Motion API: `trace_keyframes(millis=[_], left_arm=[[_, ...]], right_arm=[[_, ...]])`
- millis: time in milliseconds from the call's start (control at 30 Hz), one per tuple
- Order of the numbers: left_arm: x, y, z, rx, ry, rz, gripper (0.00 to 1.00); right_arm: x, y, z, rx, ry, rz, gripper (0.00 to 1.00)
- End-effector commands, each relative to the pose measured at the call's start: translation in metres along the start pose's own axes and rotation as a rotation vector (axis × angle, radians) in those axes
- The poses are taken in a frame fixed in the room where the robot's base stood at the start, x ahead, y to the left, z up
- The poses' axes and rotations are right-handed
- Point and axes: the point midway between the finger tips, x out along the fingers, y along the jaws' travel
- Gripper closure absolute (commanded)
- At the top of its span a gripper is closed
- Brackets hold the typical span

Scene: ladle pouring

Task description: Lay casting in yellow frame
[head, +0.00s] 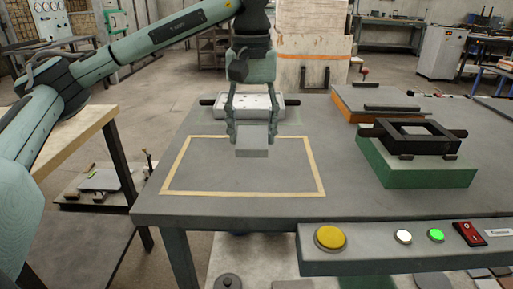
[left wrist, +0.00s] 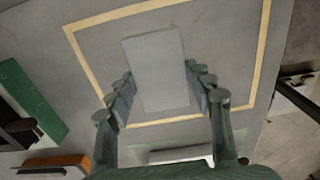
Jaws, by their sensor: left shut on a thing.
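The casting (head: 252,149), a plain grey block, hangs upright below my left gripper (head: 252,131), which is shut on it from both sides. In the head view it appears over the far part of the yellow frame (head: 243,194), a taped outline on the grey table. The left wrist view shows the casting (left wrist: 157,68) between the fingers of the left gripper (left wrist: 159,78), with the yellow frame (left wrist: 264,45) around it. The casting looks to be above the table, but its exact height is hard to tell. My right gripper is not in view.
A pale plate with black handles (head: 245,107) lies just behind the frame. A green block bearing a black open mould (head: 420,171) and an orange-based box (head: 372,104) stand at right. A button panel (head: 370,250) runs along the front edge. The frame's inside is otherwise clear.

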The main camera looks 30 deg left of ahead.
Motion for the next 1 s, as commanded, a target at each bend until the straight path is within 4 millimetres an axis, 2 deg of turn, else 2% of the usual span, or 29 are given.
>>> trace_keyframes(millis=[100,300,600,1000], left_arm=[[0.012,0.007,-0.022,-0.003,-0.001,0.0,0.88],[0.023,0.012,-0.038,-0.001,0.0,0.002,0.88],[0.06,0.011,-0.039,-0.003,0.001,0.001,0.88],[0.066,0.011,-0.039,-0.003,0.001,0.002,0.88]], right_arm=[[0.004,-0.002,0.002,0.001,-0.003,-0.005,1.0],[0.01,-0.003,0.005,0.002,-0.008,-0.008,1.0],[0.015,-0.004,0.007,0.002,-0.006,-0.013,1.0],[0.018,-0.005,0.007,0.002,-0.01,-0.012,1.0]])
